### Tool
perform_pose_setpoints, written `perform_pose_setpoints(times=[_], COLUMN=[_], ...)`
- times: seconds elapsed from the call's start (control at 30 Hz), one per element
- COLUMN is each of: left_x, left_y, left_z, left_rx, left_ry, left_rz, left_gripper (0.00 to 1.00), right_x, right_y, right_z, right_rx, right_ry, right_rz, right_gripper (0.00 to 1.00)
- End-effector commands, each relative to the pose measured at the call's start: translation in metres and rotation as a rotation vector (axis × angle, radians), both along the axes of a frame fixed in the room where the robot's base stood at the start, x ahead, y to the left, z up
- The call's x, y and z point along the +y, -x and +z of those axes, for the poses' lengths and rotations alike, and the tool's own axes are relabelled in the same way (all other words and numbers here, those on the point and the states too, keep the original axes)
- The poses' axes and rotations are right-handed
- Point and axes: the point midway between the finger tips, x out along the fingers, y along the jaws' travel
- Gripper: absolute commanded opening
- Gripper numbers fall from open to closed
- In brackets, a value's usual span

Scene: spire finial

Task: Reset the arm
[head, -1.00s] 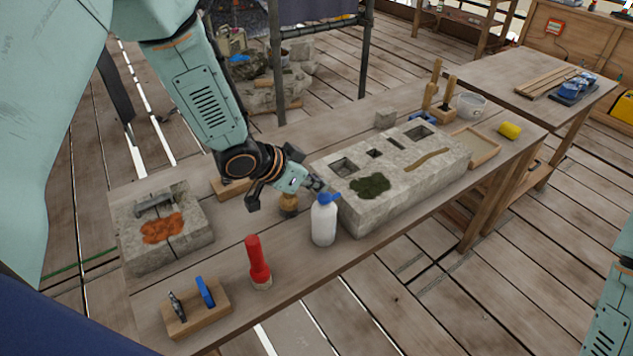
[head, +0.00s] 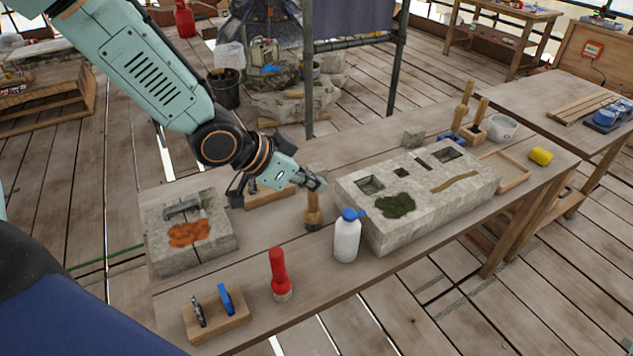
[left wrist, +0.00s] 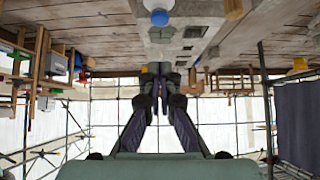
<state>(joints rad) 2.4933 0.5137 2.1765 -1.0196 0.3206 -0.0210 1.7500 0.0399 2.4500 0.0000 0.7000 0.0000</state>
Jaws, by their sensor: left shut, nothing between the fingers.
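My left arm comes in from the upper left in the head view. Its gripper (head: 314,183) is above the table, just over the wooden-handled brush (head: 313,209), left of the long stone block. In the left wrist view the left gripper's fingers (left wrist: 155,82) are together with nothing between them. I cannot tell from the head view whether the fingertips touch the brush handle. My right gripper is not in view.
The wooden table (head: 262,314) bears a long stone block (head: 424,219) with square holes, a white bottle (head: 347,236) with a blue cap, a red-handled tool (head: 278,272), a smaller stone block (head: 190,244) and a tool holder (head: 217,318). Front table patches are bare.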

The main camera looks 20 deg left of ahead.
Motion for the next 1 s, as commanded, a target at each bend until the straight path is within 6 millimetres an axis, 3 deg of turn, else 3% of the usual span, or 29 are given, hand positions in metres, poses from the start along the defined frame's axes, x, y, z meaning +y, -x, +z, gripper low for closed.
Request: perform_pose_setpoints(times=[0.37, 0.47, 0.57, 0.7, 0.8, 1.0], left_x=[0.000, -0.004, -0.012, -0.021, -0.020, -0.009], left_y=[0.000, 0.010, 0.036, 0.096, 0.145, 0.227], left_z=[-0.001, -0.016, -0.053, -0.120, -0.160, -0.206], left_rx=[0.002, 0.044, 0.152, 0.358, 0.487, 0.652], left_ry=[0.001, 0.009, 0.028, 0.036, 0.007, -0.087], left_rz=[0.001, 0.018, 0.078, 0.225, 0.336, 0.507], left_gripper=[0.00, 0.00, 0.00, 0.00, 0.00, 0.00], right_x=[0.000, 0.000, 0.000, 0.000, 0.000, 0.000], right_y=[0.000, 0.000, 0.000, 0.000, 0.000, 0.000], right_z=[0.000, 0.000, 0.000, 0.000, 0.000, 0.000], right_rx=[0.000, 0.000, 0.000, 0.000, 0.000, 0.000], right_ry=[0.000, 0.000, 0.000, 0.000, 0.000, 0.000], right_rz=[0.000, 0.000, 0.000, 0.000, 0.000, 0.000], right_gripper=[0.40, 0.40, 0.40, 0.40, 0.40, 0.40])
